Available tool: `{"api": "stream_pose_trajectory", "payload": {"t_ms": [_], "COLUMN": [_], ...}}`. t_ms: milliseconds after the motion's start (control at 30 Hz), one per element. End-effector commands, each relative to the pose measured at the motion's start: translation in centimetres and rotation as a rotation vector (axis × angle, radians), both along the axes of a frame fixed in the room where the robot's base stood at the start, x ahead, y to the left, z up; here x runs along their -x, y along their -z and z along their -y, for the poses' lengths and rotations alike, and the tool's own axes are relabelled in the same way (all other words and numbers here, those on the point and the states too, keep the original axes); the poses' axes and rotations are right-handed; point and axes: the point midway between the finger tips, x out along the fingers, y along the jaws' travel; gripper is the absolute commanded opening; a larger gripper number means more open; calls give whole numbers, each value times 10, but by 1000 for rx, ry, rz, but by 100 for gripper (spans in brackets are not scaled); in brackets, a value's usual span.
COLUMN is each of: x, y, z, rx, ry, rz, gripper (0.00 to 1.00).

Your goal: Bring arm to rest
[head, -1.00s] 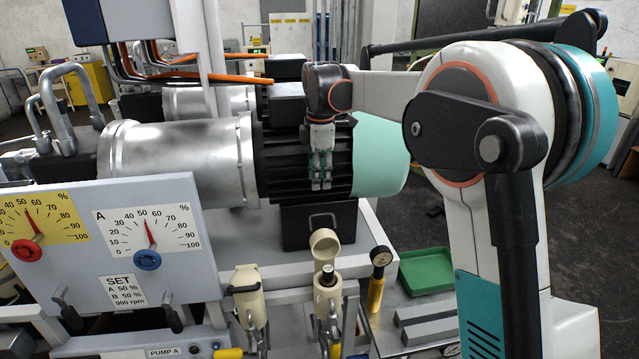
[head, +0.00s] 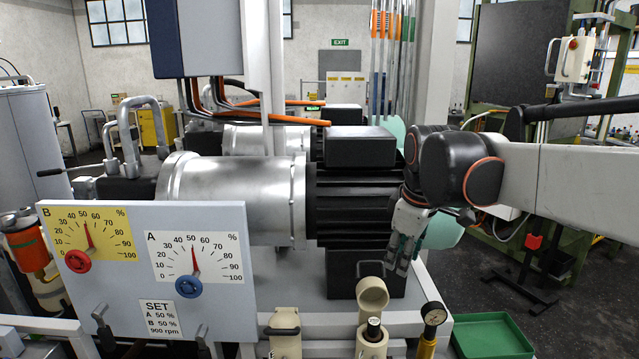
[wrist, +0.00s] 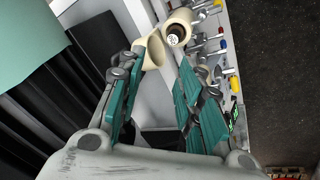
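My arm reaches in from the right of the head view, and my gripper (head: 402,262) hangs at its end, pointing down. It is in front of the right end of the black finned motor (head: 355,200), above the bench with the cream filter housings (head: 373,295). In the wrist view my gripper (wrist: 158,70) shows two teal-padded fingers apart, with nothing between the pads. A cream housing with its lid open (wrist: 178,28) lies beyond the fingertips in that view.
A panel with a yellow dial and a white dial (head: 150,310) stands at the left. Dark floor (head: 590,280) is open further right.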

Motion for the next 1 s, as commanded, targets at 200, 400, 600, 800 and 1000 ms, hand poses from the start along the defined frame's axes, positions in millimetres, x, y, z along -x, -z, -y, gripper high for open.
{"api": "stream_pose_trajectory", "payload": {"t_ms": [200,400,600,800,1000], "x": [68,125,176,207,215], "y": [34,73,122,160,171], "z": [12,20,27,30,31], "rx": [-84,-177,-284,-368,-398], "ry": [235,448,648,786,832], "rz": [84,160,231,278,293], "gripper": [33,33,33,33,33]}}
